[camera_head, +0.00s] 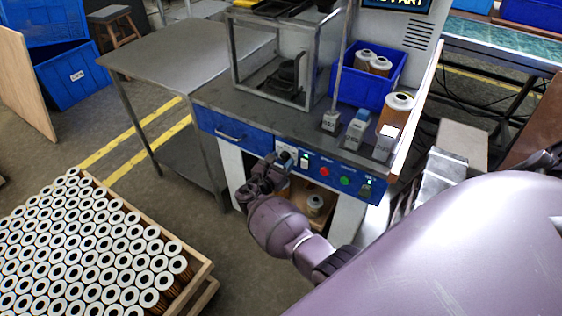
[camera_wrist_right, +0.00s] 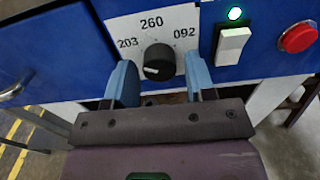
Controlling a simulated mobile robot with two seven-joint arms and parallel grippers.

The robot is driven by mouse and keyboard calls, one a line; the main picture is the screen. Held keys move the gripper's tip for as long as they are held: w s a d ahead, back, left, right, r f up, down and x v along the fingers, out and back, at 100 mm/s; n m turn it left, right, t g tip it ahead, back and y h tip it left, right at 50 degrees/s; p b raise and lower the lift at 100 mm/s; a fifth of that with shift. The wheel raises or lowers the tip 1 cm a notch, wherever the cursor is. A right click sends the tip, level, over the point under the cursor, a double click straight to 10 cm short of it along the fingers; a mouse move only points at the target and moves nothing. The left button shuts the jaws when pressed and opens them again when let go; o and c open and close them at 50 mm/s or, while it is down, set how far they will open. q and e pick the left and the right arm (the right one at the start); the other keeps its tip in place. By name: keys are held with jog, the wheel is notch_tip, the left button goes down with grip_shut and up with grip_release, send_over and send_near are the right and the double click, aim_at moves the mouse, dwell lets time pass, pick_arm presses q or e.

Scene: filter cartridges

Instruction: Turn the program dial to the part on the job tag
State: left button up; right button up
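The program dial (camera_wrist_right: 158,62) is a black knob with a white mark on a white plate (camera_wrist_right: 182,20) reading 203, 260 and 092, left to right. The white mark shows at the knob's lower left; which number it selects I cannot tell. My right gripper (camera_wrist_right: 159,72) is open, its blue fingers on either side of the dial, with gaps visible. In the head view my right gripper (camera_head: 272,168) is at the left of the blue control panel (camera_head: 325,176) and partly hides the dial area. I cannot make out a readable job tag. My left gripper is not in view.
Right of the dial are a lit white switch (camera_wrist_right: 232,42) and a red button (camera_wrist_right: 297,37). The bench bears a metal-framed enclosure (camera_head: 234,62), a blue bin (camera_head: 345,88) of cartridges and a standing cartridge (camera_head: 397,108). A crate of cartridges (camera_head: 203,278) stands lower left.

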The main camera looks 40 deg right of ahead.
jog(key=c, duration=0.7)
